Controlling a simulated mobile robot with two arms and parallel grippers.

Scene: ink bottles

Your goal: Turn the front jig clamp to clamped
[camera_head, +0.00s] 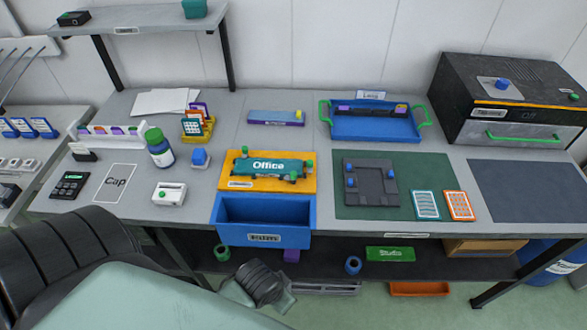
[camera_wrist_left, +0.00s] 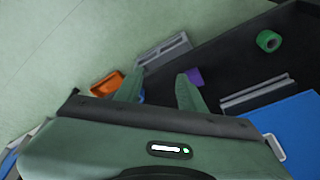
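A dark grey jig (camera_head: 372,190) lies on the green mat (camera_head: 410,172) right of the table's middle. Small blue knobs show on it, including a rear one (camera_head: 349,167), a right one (camera_head: 390,173) and one at its front left (camera_head: 350,186). Which knob belongs to the front clamp, and its setting, I cannot tell. My left gripper (camera_wrist_left: 159,88) has its two green fingers apart with nothing between them. It is low in front of the table, well away from the jig. The jig is not in the left wrist view. My right gripper is not in view.
An open blue drawer (camera_head: 230,233) juts from the table front, left of the jig. Blue (camera_head: 425,205) and orange (camera_head: 459,205) cards lie at the mat's right. A blue tray (camera_head: 345,130) stands behind. A lower shelf holds loose items, including a green ring (camera_wrist_left: 269,41).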

